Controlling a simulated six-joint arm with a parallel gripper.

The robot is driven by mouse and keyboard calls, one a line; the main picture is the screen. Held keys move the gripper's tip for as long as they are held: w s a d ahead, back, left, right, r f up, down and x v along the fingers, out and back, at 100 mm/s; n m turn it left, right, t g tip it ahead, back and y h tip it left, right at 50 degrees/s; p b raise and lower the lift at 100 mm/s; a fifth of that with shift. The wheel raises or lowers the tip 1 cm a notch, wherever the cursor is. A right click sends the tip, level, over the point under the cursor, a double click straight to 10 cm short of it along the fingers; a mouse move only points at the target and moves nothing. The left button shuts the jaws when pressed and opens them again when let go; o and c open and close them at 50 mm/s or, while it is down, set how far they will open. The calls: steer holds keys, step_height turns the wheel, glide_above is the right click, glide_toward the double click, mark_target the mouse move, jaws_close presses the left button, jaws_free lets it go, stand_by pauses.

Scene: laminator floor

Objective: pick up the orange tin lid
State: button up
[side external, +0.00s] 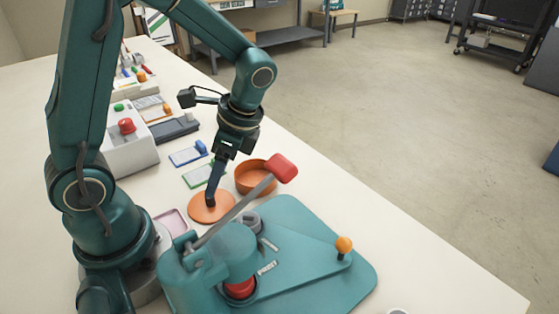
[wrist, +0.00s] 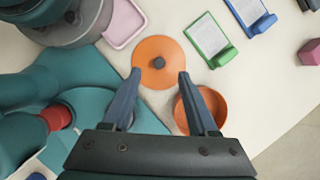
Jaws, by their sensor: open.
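The orange tin lid (side external: 203,212) is a flat round disc lying on the pale table. In the wrist view the lid (wrist: 172,50) shows a dark round knob (wrist: 159,62) at its middle. In the wrist view my gripper (wrist: 160,75) is open, with one fingertip to each side of the knob. I cannot tell whether the fingertips touch the lid. The open orange tin (side external: 256,188) stands beside the lid; it also shows in the wrist view (wrist: 222,103).
A teal press (side external: 315,260) with a red-ended lever (side external: 282,168) stands close in front of the lid and tin. A pink tray (wrist: 124,20) and green (wrist: 208,38) and blue card holders lie nearby.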

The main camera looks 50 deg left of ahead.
mark_target(210, 201)
steer(key=shift+x, duration=2.55)
jaws_close()
